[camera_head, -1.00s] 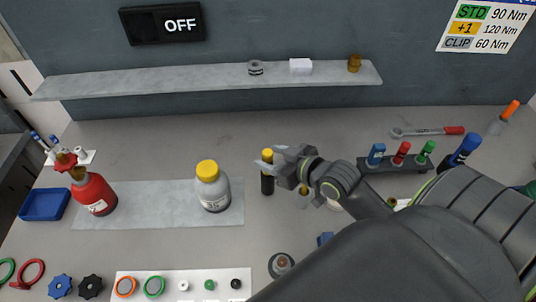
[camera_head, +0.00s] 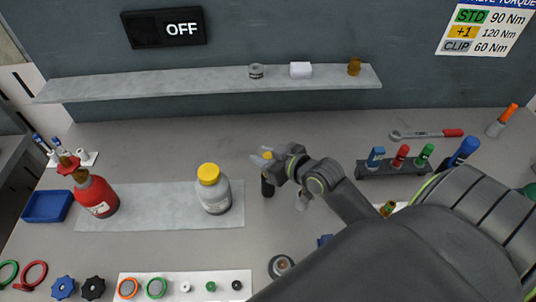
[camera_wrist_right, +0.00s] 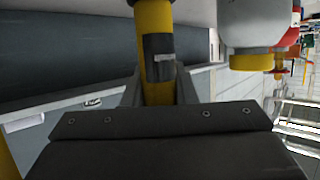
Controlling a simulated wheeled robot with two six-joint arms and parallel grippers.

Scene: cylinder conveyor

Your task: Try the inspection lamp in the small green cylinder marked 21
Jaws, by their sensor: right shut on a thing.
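A black and yellow lamp-like stick (camera_head: 267,187) stands upright in the middle of the table. My right gripper (camera_head: 265,162) is shut on its upper part. In the right wrist view the yellow stick (camera_wrist_right: 155,85) with a dark patch and a small grey piece runs between my fingers. I cannot tell whether its lower end touches the table. A green thing (camera_head: 530,190) shows at the right edge, partly hidden by my arm; I cannot read a number on it. My left gripper is not in view.
A grey bottle with a yellow cap (camera_head: 214,194) stands left of the stick. A red cylinder (camera_head: 97,196) stands farther left, by a blue tray (camera_head: 47,206). A rack (camera_head: 392,167) with coloured tubes is at the right. A shelf (camera_head: 210,83) runs along the back wall.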

